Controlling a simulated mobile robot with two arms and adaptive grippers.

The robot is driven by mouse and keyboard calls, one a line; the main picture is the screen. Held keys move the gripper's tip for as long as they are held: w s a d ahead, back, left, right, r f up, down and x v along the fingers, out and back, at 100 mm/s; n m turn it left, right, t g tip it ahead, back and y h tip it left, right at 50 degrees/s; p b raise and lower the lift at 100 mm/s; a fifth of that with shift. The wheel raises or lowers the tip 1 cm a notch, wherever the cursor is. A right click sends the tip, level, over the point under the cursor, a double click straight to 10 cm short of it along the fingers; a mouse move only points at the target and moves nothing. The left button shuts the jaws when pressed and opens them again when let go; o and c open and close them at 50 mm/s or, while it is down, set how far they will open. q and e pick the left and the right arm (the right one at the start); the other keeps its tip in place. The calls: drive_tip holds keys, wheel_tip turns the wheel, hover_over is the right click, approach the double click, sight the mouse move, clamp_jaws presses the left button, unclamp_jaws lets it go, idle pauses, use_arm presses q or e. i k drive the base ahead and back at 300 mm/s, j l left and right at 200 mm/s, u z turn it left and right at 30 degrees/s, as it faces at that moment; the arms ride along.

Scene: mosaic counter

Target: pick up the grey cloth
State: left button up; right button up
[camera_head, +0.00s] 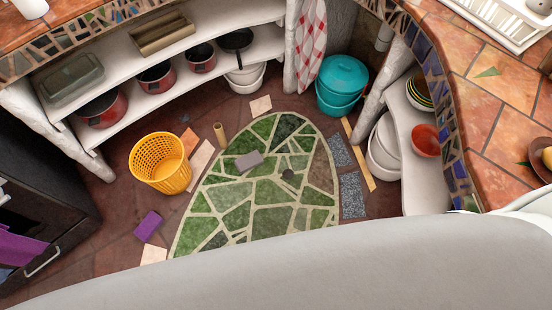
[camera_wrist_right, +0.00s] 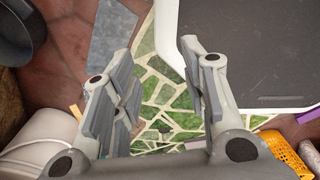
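A small flat grey piece (camera_head: 249,160), which may be the grey cloth, lies on the green mosaic floor in the head view. I cannot tell for sure whether it is cloth. The green mosaic floor (camera_wrist_right: 158,95) shows below and beyond the fingers. My right gripper is not seen in the head view. My left gripper is in neither view.
A yellow basket (camera_head: 160,163), a purple block (camera_head: 147,226) and loose tiles lie around the mosaic. Shelves with pots (camera_head: 103,108) stand at the back left. Teal buckets (camera_head: 341,85) stand at the back right. The curved counter (camera_head: 500,90) bounds the right side.

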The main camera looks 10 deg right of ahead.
sight(247, 162)
drive_tip(key=i+j+z, duration=0.15)
drive_tip(key=i+j, duration=0.3)
drive_tip(key=i, duration=0.25)
drive_tip(key=i+j+z, duration=0.15)
drive_tip(key=i+j, duration=0.45)
drive_tip(key=i, duration=0.05)
